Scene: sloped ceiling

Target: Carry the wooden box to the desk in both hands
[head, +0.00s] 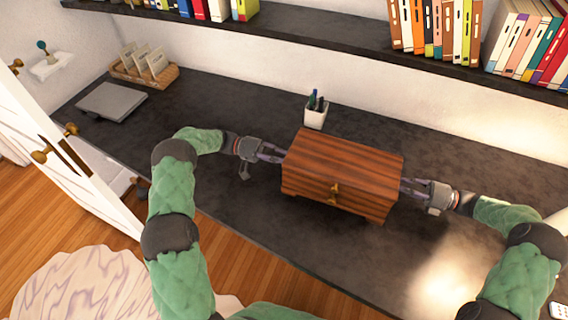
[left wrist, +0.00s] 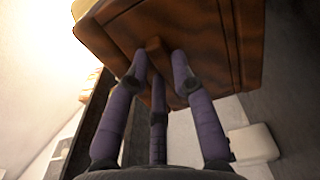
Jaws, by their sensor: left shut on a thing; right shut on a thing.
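The wooden box (head: 343,166) is reddish brown with dark stripes and a brass latch on its front. In the head view it is level over the dark desk (head: 240,107); I cannot tell whether its underside touches the desktop. My left gripper (head: 279,155) is shut on the box's left end. In the left wrist view its purple fingers (left wrist: 160,75) close around a small wooden handle on the box's end (left wrist: 185,40). My right gripper (head: 407,185) is shut at the box's right end; its exact grip is too small to make out.
A white pen cup (head: 315,116) stands just behind the box. A grey closed laptop (head: 112,102) and a wooden rack (head: 144,72) are at the desk's left. Shelves of books (head: 435,28) hang above the back. The desktop between laptop and box is clear.

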